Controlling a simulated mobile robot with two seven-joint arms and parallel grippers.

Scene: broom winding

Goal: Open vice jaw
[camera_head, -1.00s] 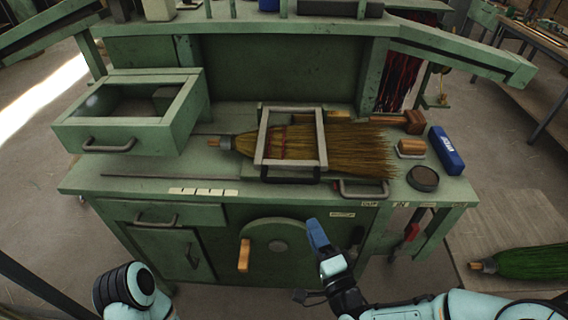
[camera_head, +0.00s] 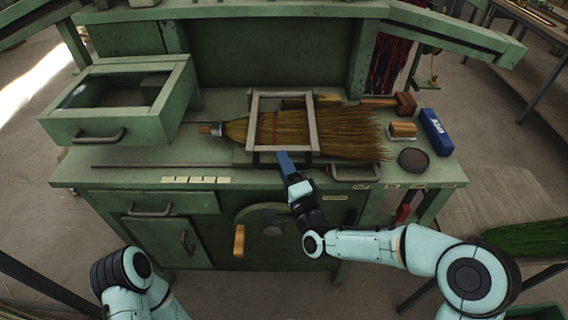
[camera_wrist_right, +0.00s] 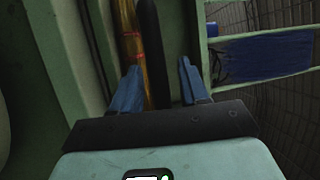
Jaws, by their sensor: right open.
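The vice jaw, a pale metal frame (camera_head: 313,122), stands around the broom (camera_head: 345,135) on the green bench, with a dark bar (camera_head: 266,158) along its near side. The broom lies flat, bristles to the right. My right gripper (camera_head: 285,156) is at the near side of the frame with its blue fingers apart. In the right wrist view, a black bar (camera_wrist_right: 150,45) runs between the two open fingers (camera_wrist_right: 157,82), with a gap beside the right one. Contact is unclear. My left gripper is out of view.
A wooden-handled wheel (camera_head: 239,241) is on the bench front. An open drawer box (camera_head: 70,128) stands left. A mallet (camera_head: 404,103), wooden block (camera_head: 402,129), blue box (camera_head: 436,132) and dark round puck (camera_head: 413,158) lie right of the broom.

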